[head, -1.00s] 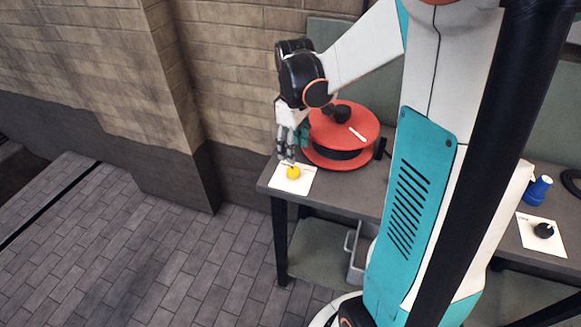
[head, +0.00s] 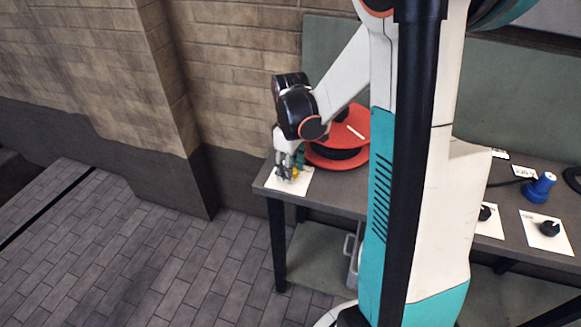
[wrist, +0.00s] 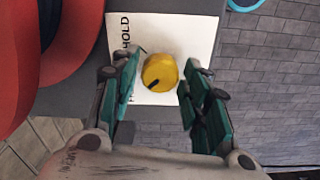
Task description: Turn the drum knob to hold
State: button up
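The drum knob is a small yellow round knob (wrist: 159,73) with a dark pointer mark, on a white card (wrist: 187,31) that carries the word HOLD. The mark points toward the lower left in the wrist view. In the head view the knob (head: 295,171) is partly hidden by my gripper (head: 288,170). In the wrist view my gripper (wrist: 157,92) is open, with one green-padded finger on each side of the knob. Gaps show between the pads and the knob. Other lettering on the card is mostly hidden by the left finger.
A red drum (head: 345,139) stands on the grey bench (head: 345,196) close beside the card. Black knobs on cards (head: 549,228) and a blue part (head: 538,187) are farther right. The bench's left end is close to the card, with tiled floor beyond.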

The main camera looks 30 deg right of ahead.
jog(key=c, duration=0.5)
jog(key=shift+m, duration=0.3)
jog(key=m, duration=0.7)
jog(key=shift+m, duration=0.4)
jog(key=m, duration=0.4)
jog(key=shift+m+p, duration=0.3)
jog(key=m, duration=0.4)
jog(key=shift+m, duration=0.4)
